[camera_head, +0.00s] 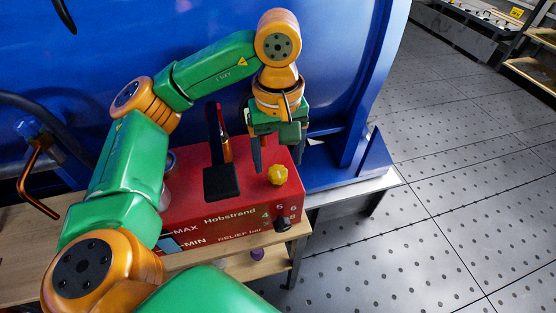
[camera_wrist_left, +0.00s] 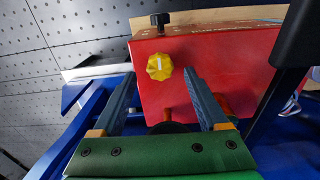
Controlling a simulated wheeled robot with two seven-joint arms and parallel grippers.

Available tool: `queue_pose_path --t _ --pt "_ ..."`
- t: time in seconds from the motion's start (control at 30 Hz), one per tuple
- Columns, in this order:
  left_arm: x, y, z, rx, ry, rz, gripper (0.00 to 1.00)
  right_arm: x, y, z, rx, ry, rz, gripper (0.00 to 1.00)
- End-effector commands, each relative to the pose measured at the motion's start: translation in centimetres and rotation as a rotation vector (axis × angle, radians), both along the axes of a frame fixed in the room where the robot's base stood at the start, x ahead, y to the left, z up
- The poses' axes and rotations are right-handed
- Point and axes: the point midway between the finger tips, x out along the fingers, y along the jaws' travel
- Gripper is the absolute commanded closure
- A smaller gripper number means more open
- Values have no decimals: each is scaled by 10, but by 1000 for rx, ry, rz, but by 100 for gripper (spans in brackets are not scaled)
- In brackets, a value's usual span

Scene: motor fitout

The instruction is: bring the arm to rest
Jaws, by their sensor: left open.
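My left arm comes in from the left of the head view and bends over a red box. My left gripper (camera_head: 277,162) points down above the box, open, with nothing between its fingers. In the left wrist view, the open fingers (camera_wrist_left: 159,76) frame the red box's top (camera_wrist_left: 225,62), and a yellow knob (camera_wrist_left: 159,66) shows beyond the fingertips. In the head view, the yellow knob (camera_head: 278,175) is on the red box (camera_head: 235,215), just below the gripper. I cannot tell whether the fingers touch anything. My right gripper is not in view.
A black upright handle (camera_head: 221,180) stands on the box beside the gripper. A small black knob (camera_head: 283,223) is on its front. A large blue housing (camera_head: 330,60) rises behind. A copper pipe (camera_head: 38,178) is at left. Open tiled floor (camera_head: 450,180) lies at right.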

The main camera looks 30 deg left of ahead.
Motion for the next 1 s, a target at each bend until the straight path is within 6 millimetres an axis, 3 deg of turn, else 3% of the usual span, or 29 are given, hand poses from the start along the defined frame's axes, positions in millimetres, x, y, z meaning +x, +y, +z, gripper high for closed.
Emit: queue_pose_path --t 0.03,0.2,0.67,1.0 --pt "1 0 18 1 -5 1 24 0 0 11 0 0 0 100" --pt "0 0 42 1 -1 0 24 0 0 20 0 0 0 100" --pt "0 0 44 0 1 -1 24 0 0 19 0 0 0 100" --pt "0 0 112 1 1 -1 24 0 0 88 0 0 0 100"
